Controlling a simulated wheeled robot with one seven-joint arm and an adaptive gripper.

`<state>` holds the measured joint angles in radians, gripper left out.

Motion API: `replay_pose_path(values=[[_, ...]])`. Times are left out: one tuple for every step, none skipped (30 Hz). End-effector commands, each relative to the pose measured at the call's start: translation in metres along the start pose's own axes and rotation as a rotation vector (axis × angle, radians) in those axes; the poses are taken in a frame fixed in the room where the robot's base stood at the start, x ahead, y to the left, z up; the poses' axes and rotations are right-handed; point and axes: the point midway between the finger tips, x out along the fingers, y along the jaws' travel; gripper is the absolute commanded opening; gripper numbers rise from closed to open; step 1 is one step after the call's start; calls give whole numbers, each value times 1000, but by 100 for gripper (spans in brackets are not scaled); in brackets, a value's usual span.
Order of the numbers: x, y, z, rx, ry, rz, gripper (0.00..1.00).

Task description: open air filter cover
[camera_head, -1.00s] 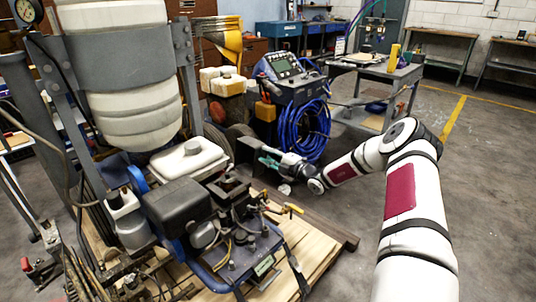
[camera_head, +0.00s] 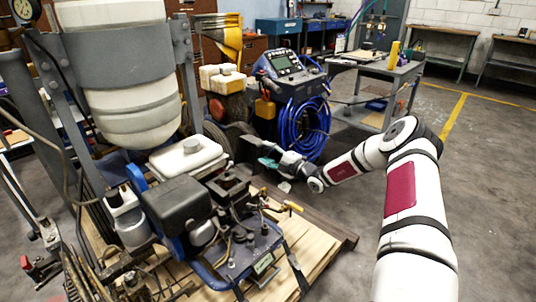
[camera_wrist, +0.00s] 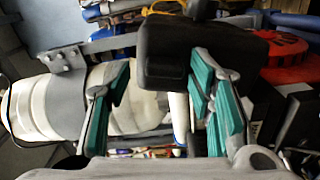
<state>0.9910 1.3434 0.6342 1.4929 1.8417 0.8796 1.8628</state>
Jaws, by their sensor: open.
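My gripper (camera_head: 268,162) is at the far right side of the line striper's engine, beyond the white fuel tank (camera_head: 188,157). A dark block (camera_head: 247,150), possibly the air filter cover, is just left of the fingertips. In the wrist view my gripper (camera_wrist: 165,105) has its teal fingers wide apart. A dark, rounded block (camera_wrist: 165,55), probably the same part, is ahead between them, nearer the right finger. I cannot tell whether it touches.
The large white tank (camera_head: 120,80) stands on the striper's left. A cart with a coiled blue hose (camera_head: 303,128) stands close behind my gripper. A pallet (camera_head: 215,280) lies under the engine. The floor at right (camera_head: 490,190) is clear.

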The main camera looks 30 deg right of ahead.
Motion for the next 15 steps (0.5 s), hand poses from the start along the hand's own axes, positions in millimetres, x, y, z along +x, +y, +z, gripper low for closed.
replay_pose_path(values=[[-2,0,0,0,-1,0,48],[-4,0,1,0,-1,0,48],[-7,0,1,0,-2,0,48],[-11,1,2,-1,-2,0,48],[-15,1,2,0,-3,0,48],[-21,0,1,0,-2,0,48],[-26,0,2,-1,-3,-1,48],[-32,0,1,0,-3,-1,48],[-40,0,2,0,-2,-1,48],[-47,0,2,1,-3,-1,48],[-53,0,2,1,-3,0,48],[-62,0,1,1,-3,-1,48],[-68,0,2,1,-4,-1,48],[-74,0,1,0,-2,-1,48],[-82,0,1,0,-2,-1,48]])
